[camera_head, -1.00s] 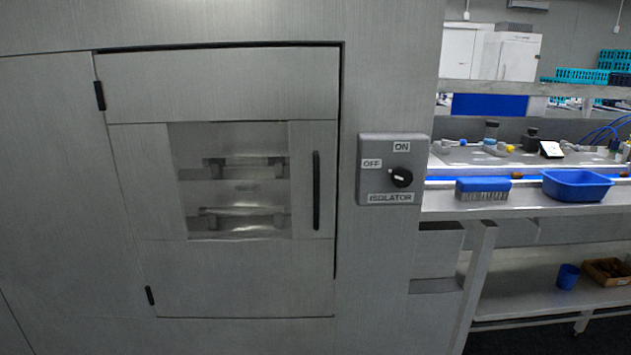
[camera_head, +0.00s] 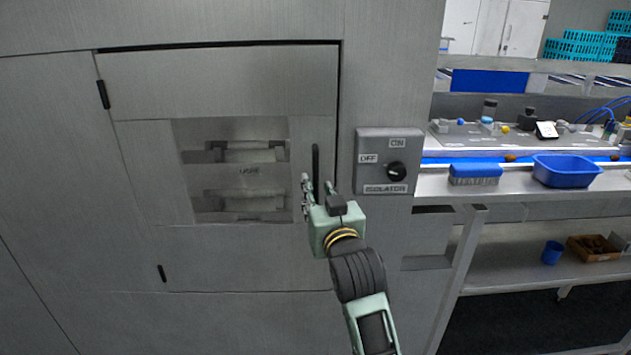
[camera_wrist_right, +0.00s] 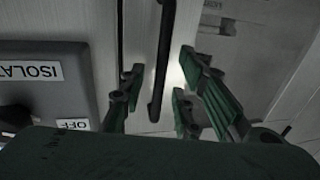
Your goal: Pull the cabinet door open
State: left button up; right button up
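The grey metal cabinet door (camera_head: 230,265) is shut, with a window and black hinges on its left. Its black vertical bar handle (camera_head: 316,164) is at the door's right side. My right gripper (camera_head: 318,186) is open at the lower part of the handle. In the right wrist view the handle (camera_wrist_right: 162,60) runs down between the spread green fingers of the gripper (camera_wrist_right: 155,95), with space on both sides. I cannot tell whether any finger touches the door. My left gripper is not in view.
The isolator box (camera_head: 388,160), with a black knob, is fixed just right of the door, close to my right gripper. Further right a steel bench (camera_head: 480,188) holds a blue-backed brush (camera_head: 474,172) and a blue tub (camera_head: 566,172). A lower shelf holds a blue cup (camera_head: 552,253).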

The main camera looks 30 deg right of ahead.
jog(key=shift+x, duration=1.35)
grip_shut()
